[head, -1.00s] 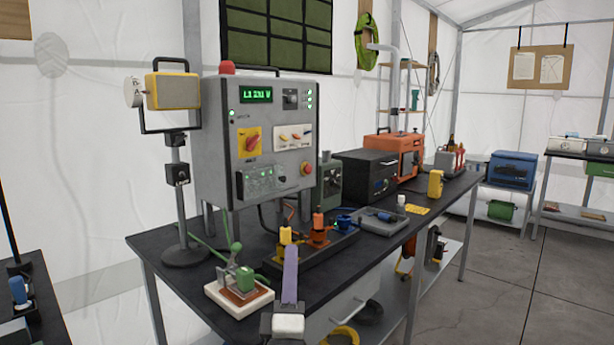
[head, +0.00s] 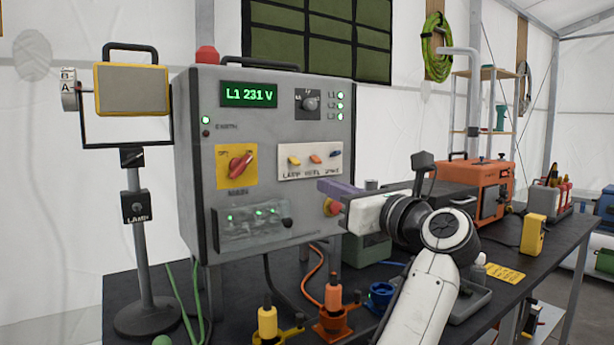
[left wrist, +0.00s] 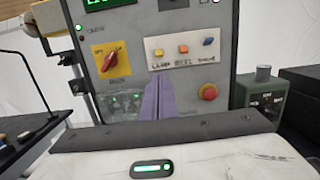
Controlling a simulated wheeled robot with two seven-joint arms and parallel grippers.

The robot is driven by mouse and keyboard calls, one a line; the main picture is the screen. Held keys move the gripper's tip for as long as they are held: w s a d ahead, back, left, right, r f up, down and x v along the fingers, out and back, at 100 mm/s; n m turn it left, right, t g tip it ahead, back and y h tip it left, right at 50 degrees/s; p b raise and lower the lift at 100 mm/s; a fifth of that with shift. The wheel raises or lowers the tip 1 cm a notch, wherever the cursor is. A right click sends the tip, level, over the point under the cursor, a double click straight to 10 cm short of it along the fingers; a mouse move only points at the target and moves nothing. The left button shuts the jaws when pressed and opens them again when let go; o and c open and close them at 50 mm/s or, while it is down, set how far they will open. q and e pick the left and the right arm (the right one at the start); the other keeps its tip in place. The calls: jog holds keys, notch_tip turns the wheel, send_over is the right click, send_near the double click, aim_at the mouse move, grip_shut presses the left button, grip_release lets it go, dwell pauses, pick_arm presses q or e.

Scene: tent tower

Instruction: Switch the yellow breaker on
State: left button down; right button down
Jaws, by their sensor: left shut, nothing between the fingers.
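The yellow breaker (head: 294,161) is a small toggle at the left of a white strip (head: 308,174) on the grey power box. An orange breaker (head: 315,158) and a blue one (head: 335,154) sit to its right. My left gripper (head: 335,187) has shut, empty purple fingers, held just below the strip's right part in the head view. In the left wrist view the fingers (left wrist: 158,98) point at the box, below the yellow breaker (left wrist: 158,53). Whether they touch the box is unclear. My right gripper is not in view.
A red rotary main switch (head: 239,165) on a yellow plate is left of the strip. A red stop button (left wrist: 208,92) is at its lower right. A clear cover (head: 250,222) sits below. A lamp (head: 132,90) stands left; yellow and orange plugs (head: 267,322) are on the bench below.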

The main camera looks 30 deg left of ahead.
aim_at(294, 161)
pick_arm(q)
jog(key=p+x, duration=0.1)
jog(key=x, duration=0.9)
jog(key=shift+w, duration=0.1)
jog(key=shift+a, duration=0.1)
